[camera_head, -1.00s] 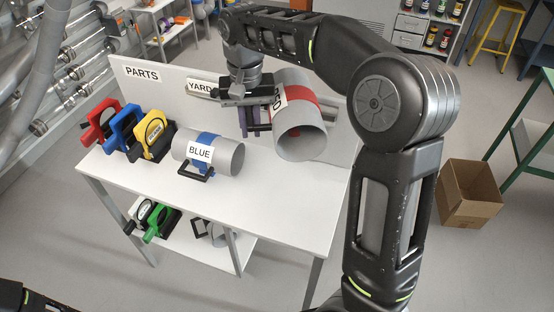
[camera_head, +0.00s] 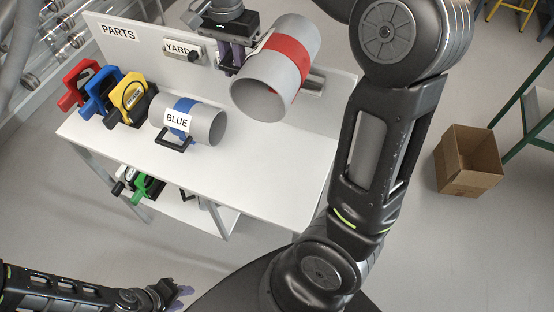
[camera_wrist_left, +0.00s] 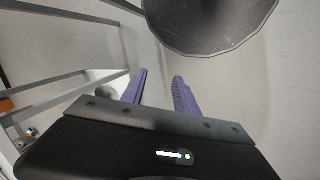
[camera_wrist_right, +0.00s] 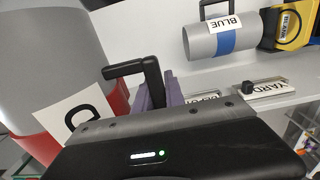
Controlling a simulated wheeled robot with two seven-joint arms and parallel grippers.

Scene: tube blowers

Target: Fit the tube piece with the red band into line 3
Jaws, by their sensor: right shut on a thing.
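The red-banded tube piece (camera_head: 262,82) is a wide grey pipe held tilted above the parts table. My right gripper (camera_head: 234,60) is shut on its black handle, which shows in the right wrist view (camera_wrist_right: 130,69) beside the purple fingers (camera_wrist_right: 157,92). The red band and part of a white label (camera_wrist_right: 75,112) show at the left there. My left gripper (camera_head: 183,291) is low at the bottom left of the head view, away from the table. In the left wrist view its fingers (camera_wrist_left: 159,82) stand apart with nothing between them. Line 3 is not identifiable.
A blue-banded tube (camera_head: 208,124) lies on the parts table (camera_head: 250,160), beside yellow (camera_head: 128,97), blue and red clamp-like pieces. Green and black pieces sit on the lower shelf. A cardboard box (camera_head: 468,162) stands on the floor at right. The table's front is clear.

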